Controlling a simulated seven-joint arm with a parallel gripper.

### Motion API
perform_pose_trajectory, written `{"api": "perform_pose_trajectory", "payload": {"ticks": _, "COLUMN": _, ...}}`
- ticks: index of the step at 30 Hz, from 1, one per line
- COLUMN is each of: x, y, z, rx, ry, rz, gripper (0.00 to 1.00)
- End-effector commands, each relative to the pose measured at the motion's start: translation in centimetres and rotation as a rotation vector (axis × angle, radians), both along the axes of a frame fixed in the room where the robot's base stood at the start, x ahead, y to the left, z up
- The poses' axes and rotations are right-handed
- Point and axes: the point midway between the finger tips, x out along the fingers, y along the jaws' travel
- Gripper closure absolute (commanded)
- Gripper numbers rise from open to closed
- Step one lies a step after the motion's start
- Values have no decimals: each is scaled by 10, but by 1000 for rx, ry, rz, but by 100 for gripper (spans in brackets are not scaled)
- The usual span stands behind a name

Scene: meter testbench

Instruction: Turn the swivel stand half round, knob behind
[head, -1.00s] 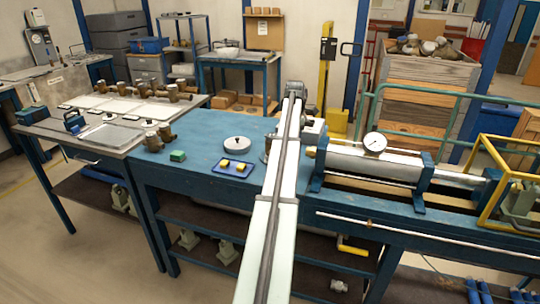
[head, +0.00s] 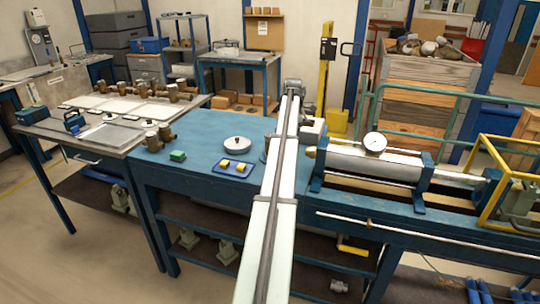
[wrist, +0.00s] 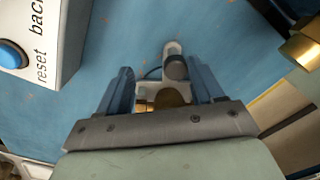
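The swivel stand shows in the wrist view as a pale base (wrist: 148,88) with a grey upright cylinder (wrist: 174,64) and a round brass part (wrist: 170,98), which may be its knob. My gripper (wrist: 162,78) has its two blue fingers apart, one on each side of the stand. No clear contact shows between the fingers and the stand. The palm hides the near part of the stand. In the head view my arm covers the gripper and most of this spot; only a small dark part shows beside the arm.
A white box (wrist: 38,38) with a blue button is at the left of the wrist view; a brass fitting (wrist: 302,48) is at the right. On the blue bench a white round dish (head: 236,144), a blue tray (head: 217,168) with yellow blocks and a green block (head: 177,156) lie left of my arm.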

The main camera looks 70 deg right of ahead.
Motion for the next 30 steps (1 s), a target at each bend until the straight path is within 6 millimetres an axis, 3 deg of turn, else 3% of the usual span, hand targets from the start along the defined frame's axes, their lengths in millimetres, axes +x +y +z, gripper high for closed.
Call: {"api": "perform_pose_trajectory", "payload": {"ticks": 30, "x": 19, "y": -18, "z": 0, "rx": 0, "ry": 0, "rz": 0, "gripper": 34}}
